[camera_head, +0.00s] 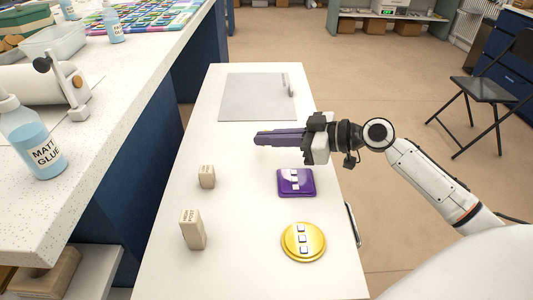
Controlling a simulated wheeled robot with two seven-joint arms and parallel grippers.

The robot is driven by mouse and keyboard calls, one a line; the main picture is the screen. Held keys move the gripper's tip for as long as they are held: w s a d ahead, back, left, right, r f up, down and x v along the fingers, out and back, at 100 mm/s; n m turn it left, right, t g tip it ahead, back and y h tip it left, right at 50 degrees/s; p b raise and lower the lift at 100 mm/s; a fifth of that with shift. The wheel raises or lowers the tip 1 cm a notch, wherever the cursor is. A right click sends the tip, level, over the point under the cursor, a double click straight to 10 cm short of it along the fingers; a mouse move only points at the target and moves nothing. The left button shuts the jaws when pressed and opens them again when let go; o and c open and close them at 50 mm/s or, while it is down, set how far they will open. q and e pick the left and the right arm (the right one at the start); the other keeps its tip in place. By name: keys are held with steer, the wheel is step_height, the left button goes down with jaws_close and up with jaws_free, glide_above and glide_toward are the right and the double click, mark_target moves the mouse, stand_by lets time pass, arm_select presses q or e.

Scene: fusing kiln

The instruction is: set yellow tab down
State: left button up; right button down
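A round yellow piece (316,253) with several small pale squares on it lies flat at the near right of the white table; it is the only yellow tab-like thing I see. A purple square piece (283,188), also with small pale squares, lies just beyond it. My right gripper (256,138) reaches in from the right over the table, beyond the purple piece, its fingers pointing left. It is apart from the yellow piece. I cannot make out a gap between its fingers or anything held. My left gripper is not in view.
Two beige labelled posts (207,177) (193,230) stand upright on the left of the white table (240,270). A grey plate (250,97) with a handle lies at its far end. A speckled counter (110,150) with a glue bottle (35,145) runs along the left.

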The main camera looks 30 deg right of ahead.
mark_target(268, 163)
step_height(268, 163, down, 5)
steer(key=shift+b, duration=0.5)
steer(key=shift+f, duration=0.1)
steer(key=shift+f+b, duration=0.2)
steer(key=shift+b, duration=0.1)
steer(key=c, duration=2)
jaws_free()
steer(key=shift+r, duration=0.15)
